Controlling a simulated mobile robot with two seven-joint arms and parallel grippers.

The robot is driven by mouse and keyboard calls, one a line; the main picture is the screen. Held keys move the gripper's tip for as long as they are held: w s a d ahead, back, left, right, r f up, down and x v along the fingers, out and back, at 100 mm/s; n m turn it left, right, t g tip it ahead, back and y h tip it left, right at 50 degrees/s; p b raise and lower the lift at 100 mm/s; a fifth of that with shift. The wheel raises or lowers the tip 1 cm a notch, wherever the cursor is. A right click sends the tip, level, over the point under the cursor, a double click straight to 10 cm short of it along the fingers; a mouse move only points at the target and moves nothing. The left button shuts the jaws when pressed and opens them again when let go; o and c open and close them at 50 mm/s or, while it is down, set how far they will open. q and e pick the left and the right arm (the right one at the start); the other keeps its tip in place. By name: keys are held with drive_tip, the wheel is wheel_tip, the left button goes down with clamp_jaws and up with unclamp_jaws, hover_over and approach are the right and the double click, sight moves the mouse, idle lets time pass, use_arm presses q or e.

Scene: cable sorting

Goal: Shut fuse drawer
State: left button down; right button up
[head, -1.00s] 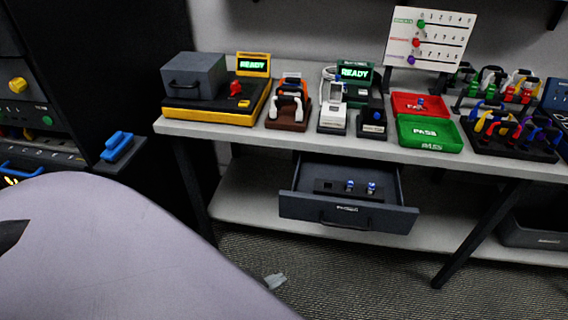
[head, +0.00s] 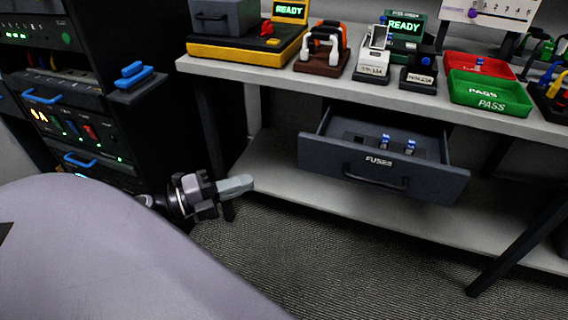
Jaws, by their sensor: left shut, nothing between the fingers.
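The fuse drawer (head: 335,170) is dark grey, hangs under the bench top and is pulled open. Its front carries the word FUSES and a dark bar handle. Inside it, two blue-topped fuses (head: 398,144) stand in a dark holder. My left gripper (head: 248,183) is at the lower middle-left, shut and empty. It points right, left of the drawer front and apart from it. My right gripper is not in view.
The bench top (head: 225,71) above the drawer bears testers, a green PASS tray (head: 488,105) and a red tray (head: 455,62). A lower shelf (head: 285,183) runs beneath the drawer. A dark rack (head: 95,100) stands left. A table leg (head: 515,240) slants at right.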

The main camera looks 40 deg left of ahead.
use_arm(q)
drive_tip(key=x, duration=0.4)
drive_tip(key=w+a+x, duration=0.1)
drive_tip(key=x, duration=0.3)
drive_tip(key=a+x, duration=0.1)
drive_tip(key=x, duration=0.2)
drive_tip(key=shift+w, duration=0.55)
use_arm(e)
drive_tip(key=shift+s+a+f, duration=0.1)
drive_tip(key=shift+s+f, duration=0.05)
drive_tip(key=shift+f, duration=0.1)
use_arm(q)
drive_tip(key=shift+a, duration=0.1)
